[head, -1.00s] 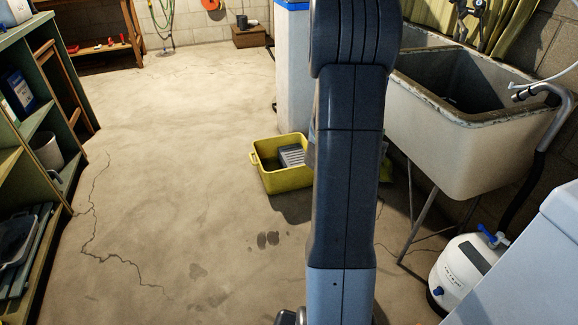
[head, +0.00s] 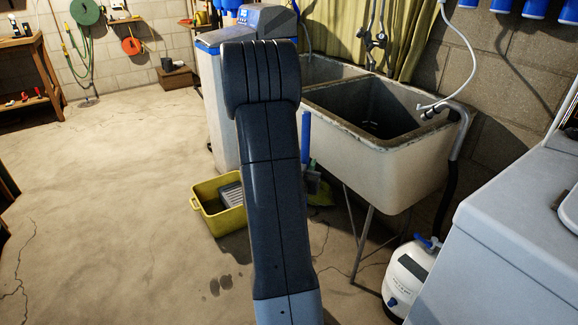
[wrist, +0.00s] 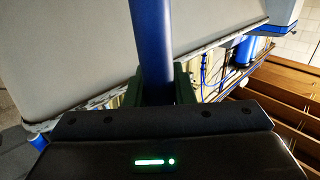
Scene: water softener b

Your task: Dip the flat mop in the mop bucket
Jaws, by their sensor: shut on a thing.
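The yellow mop bucket (head: 207,192) stands on the floor in the head view, with a grey ribbed wringer inside; my arm covers its right edge. A blue pole, which looks like the flat mop's handle (wrist: 152,45), rises upright between my gripper's fingers in the wrist view. My gripper (wrist: 158,88) is shut on it. The mop's flat head is not clearly visible in either view.
A concrete double sink (head: 370,155) on metal legs stands right of my arm. A tall water softener (head: 215,105) stands behind the bucket. A white tank (head: 408,277) and a white appliance (head: 510,235) are at the right. The floor left of the bucket is clear.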

